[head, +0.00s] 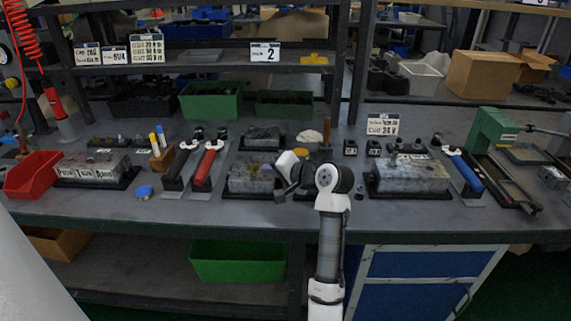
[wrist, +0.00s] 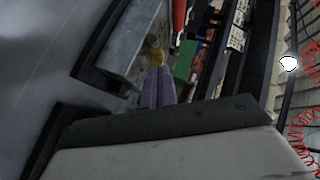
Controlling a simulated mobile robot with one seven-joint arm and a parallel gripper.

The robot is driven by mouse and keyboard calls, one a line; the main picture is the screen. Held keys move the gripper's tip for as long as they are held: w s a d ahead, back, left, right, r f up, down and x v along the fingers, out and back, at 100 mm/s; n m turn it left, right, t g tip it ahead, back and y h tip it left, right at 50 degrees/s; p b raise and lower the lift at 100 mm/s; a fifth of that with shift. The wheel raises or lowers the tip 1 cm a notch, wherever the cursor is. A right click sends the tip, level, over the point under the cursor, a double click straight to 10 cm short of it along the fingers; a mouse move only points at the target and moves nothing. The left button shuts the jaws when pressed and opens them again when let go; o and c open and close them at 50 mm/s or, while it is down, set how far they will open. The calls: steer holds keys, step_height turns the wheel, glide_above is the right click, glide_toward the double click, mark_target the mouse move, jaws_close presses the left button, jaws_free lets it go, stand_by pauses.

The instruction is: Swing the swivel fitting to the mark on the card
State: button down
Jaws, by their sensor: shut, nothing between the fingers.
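A grey metal valve block (head: 250,180) on a dark base stands in the middle of the bench, just left of my gripper. It also shows in the wrist view (wrist: 126,45). In the wrist view, my gripper's two purple fingers (wrist: 158,84) are together and empty. A small brass-coloured fitting (wrist: 154,56), which looks like the swivel fitting, is right beyond the fingertips at the block. I cannot tell whether they touch. In the head view my gripper (head: 268,168) is low over the block's right end, and my wrist hides part of it. The mark on the card cannot be made out.
Wrenches with red (head: 206,164) and blue (head: 467,172) handles lie on either side. Other blocks stand at the left (head: 92,170) and right (head: 412,175). A red bin (head: 33,174) is at far left, a green vise (head: 495,130) at far right. The bench's front strip is mostly clear.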

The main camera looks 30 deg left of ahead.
mark_target(254, 174)
steer(key=shift+s+a+f, duration=0.4)
steer(key=shift+s+a, duration=0.05)
steer(key=shift+a, duration=0.05)
steer(key=shift+s+a+p, duration=0.5)
steer(key=shift+s+p, duration=0.15)
steer(key=shift+p, duration=0.55)
steer(key=shift+f, duration=0.15)
